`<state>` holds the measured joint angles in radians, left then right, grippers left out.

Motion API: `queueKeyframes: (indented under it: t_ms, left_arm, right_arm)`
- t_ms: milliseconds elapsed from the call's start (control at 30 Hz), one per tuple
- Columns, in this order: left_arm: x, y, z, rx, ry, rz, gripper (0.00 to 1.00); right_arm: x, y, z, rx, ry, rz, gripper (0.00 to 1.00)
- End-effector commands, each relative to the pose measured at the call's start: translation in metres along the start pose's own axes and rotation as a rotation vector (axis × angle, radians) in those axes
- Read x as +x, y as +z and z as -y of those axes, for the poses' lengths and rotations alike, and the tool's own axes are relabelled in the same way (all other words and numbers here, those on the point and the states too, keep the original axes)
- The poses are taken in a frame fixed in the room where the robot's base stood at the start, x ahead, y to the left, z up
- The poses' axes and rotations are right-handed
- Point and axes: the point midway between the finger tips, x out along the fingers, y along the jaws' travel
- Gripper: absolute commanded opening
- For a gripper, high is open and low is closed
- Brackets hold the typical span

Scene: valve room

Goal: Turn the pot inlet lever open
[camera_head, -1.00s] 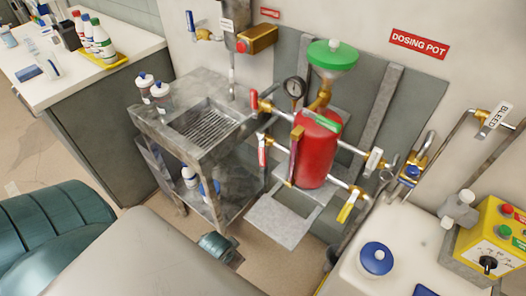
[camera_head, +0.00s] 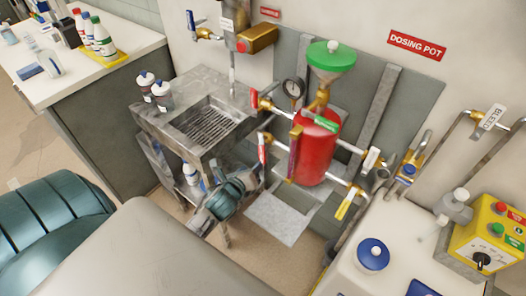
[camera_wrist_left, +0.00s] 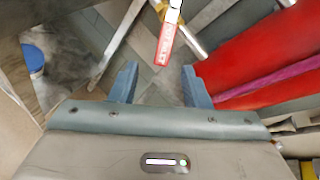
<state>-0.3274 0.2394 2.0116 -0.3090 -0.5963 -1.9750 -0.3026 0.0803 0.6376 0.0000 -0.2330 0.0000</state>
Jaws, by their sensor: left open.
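The red dosing pot (camera_head: 316,150) stands at the wall with a green funnel (camera_head: 331,58) on top. Levers sit on its pipes: one red at upper left (camera_head: 254,98), a red one with a white label at lower left (camera_head: 262,148), a white one (camera_head: 371,159) and a yellow one (camera_head: 343,209) at right. I cannot read which is the inlet. My left gripper (camera_head: 248,181) is open and empty, below the lower left lever. In the wrist view a labelled red lever (camera_wrist_left: 166,42) hangs ahead of the open fingers (camera_wrist_left: 157,80), apart from them.
A metal sink stand (camera_head: 180,135) with bottles is left of the pot. A white counter (camera_head: 330,283) with a blue-lidded tub (camera_head: 373,254) and a yellow control box (camera_head: 490,240) is at right. A grey floor plate (camera_head: 280,219) lies below the pot.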

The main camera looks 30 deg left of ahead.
Motion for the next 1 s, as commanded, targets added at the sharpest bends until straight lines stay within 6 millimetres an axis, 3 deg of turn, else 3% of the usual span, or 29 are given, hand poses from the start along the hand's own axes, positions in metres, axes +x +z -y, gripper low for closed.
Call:
queueKeyframes:
  t_ms: [200, 367, 700, 1000]
  left_arm:
    - [0.012, 0.006, 0.004, 0.161, -0.040, 0.034, 0.43]
    - [0.031, 0.007, 0.006, 0.162, -0.040, 0.035, 0.43]
    - [0.094, 0.009, 0.009, 0.159, -0.039, 0.033, 0.43]
    - [0.117, 0.008, 0.008, 0.160, -0.039, 0.032, 0.43]
  right_arm:
    - [-0.001, 0.000, 0.000, 0.000, 0.000, 0.000, 0.31]
    - [-0.004, 0.000, 0.000, 0.000, 0.000, 0.000, 0.31]
    - [-0.010, 0.002, -0.001, 0.000, 0.000, 0.002, 0.31]
    - [-0.011, 0.002, 0.000, 0.000, 0.000, 0.002, 0.31]
